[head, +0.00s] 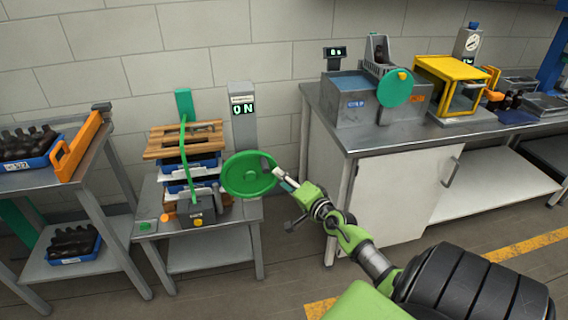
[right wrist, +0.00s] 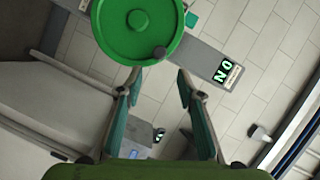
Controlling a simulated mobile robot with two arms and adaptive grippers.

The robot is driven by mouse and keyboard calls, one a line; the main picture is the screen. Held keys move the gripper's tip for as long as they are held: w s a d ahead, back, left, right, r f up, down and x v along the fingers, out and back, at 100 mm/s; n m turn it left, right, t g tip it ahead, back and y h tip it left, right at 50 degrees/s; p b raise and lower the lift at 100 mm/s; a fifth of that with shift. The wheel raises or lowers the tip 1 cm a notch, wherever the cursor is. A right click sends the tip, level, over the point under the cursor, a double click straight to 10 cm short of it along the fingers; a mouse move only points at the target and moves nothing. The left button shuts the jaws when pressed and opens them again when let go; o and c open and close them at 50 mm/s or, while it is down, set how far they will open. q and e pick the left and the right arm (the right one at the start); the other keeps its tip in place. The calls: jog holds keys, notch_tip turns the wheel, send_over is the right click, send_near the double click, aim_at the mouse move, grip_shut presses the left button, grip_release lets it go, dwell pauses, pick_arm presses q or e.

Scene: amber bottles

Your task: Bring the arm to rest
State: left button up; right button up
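My right arm (head: 355,238) comes in from the bottom right of the head view. My right gripper (head: 281,174) is at the right edge of a green wheel (head: 240,175). In the right wrist view the right gripper (right wrist: 159,76) is open and empty. The green wheel (right wrist: 136,22) is just beyond its fingertips, with a small dark knob (right wrist: 159,53) in line with the gap between them. I cannot tell whether a fingertip touches the wheel. My left gripper is not in view.
A display (head: 243,108) behind the wheel reads ON. A strapping stand (head: 197,212) with blue crates and wooden boards is left of the wheel. A bench (head: 350,138) with a green-disc machine and a yellow-framed box stands at right. A shelf (head: 60,180) holds dark bottles at left. Floor in front is open.

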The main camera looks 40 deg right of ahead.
dwell(0.5)
jog(key=s+a+f+m+g, duration=0.2)
jog(key=s+a+f+m, duration=0.3)
jog(key=f+m, duration=0.55)
jog(key=s+a+f+m+g, duration=0.2)
jog(key=s+f+m, duration=0.4)
jog(key=f+m, duration=0.45)
jog(key=s+a+f+m+g, duration=0.35)
jog(key=s+f+m, duration=0.25)
jog(key=f+m, duration=0.5)
jog(key=s+a+f+m+g+y, duration=0.1)
jog(key=s+a+f+m+g, duration=0.1)
jog(key=s+a+f+m, duration=0.4)
jog(key=s+a+f+m+g+y, duration=0.1)
jog(key=s+a+f+m+g, duration=0.2)
jog(key=s, duration=1.2)
jog(key=s+a+f+m+g+y, duration=0.1)
jog(key=s+a+f+m+g, duration=0.1)
jog(key=s+a+f+m, duration=0.7)
jog(key=s+f+m, duration=0.1)
jog(key=m, duration=0.2)
jog(key=shift+s+f+m, duration=0.35)
jog(key=shift+s+m, duration=0.05)
